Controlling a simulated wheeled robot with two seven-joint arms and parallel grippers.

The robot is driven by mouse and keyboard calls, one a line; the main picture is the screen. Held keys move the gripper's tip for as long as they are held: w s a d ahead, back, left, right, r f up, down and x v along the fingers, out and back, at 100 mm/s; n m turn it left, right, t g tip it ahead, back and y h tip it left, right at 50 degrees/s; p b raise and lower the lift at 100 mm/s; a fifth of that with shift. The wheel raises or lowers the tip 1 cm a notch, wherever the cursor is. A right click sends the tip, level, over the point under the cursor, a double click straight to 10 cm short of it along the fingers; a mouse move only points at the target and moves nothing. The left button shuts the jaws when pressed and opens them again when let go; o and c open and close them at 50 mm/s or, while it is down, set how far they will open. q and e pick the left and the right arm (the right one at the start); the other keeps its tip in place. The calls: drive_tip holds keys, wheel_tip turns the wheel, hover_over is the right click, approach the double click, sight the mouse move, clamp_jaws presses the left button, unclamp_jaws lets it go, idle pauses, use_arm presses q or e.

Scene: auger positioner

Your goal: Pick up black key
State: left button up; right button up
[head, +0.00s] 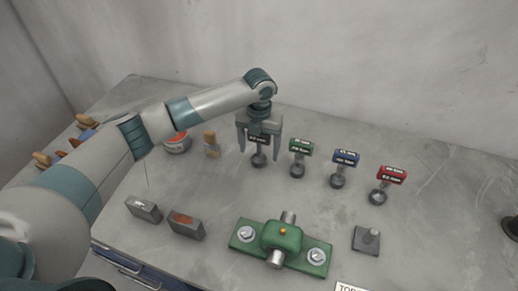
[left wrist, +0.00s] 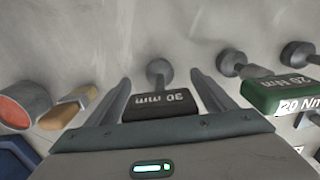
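The black key (head: 259,139) has a black block head with a white label and a grey round foot; it stands upright at the left end of a row of keys. In the left wrist view the left gripper (left wrist: 160,76) shows small gaps between fingers and key. My right gripper is not seen.
Two grey blocks (head: 144,209) lie at front left. A wooden-handled item (head: 211,143) and red-topped tin (head: 177,144) stand left.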

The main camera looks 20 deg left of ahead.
use_arm(q)
drive_tip(key=shift+r, duration=0.1)
drive_tip(key=c, duration=1.1)
drive_tip(key=shift+w+r+b, duration=0.1)
drive_tip(key=shift+r+b, duration=0.2)
drive_tip(key=shift+r, duration=0.2)
wheel_tip(320, 180, up, 8)
drive_tip(key=b, duration=0.3)
drive_tip(key=shift+r, duration=0.5)
